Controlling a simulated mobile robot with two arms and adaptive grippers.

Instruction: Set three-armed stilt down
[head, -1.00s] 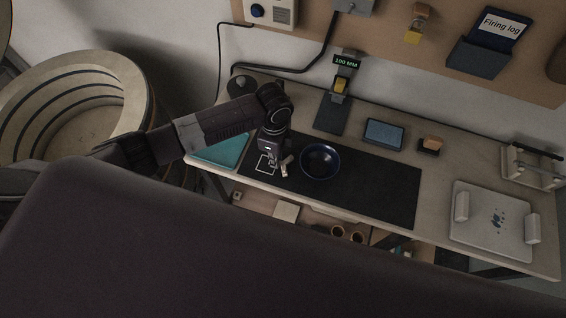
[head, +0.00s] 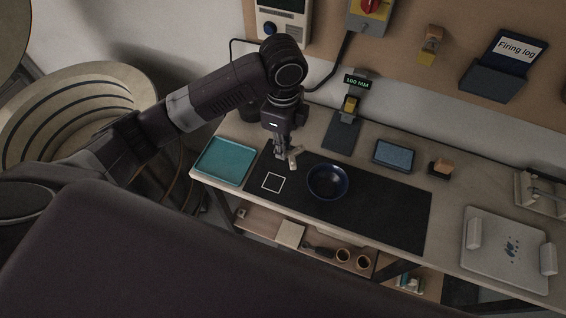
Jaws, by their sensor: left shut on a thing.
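My left gripper (head: 287,160) is shut on a small pale piece, the three-armed stilt (head: 295,157). It holds the stilt above the dark mat (head: 385,215), just left of and behind the dark blue bowl (head: 328,182). A white square outline (head: 272,182) is marked on the mat to the left of the bowl, below and left of the gripper in the picture. The stilt's far side is partly hidden by the fingers. My right gripper is not in view.
A teal tray (head: 222,161) lies at the bench's left end. A height gauge (head: 347,122) reading 100 MM stands behind the bowl. The mat right of the bowl is clear.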

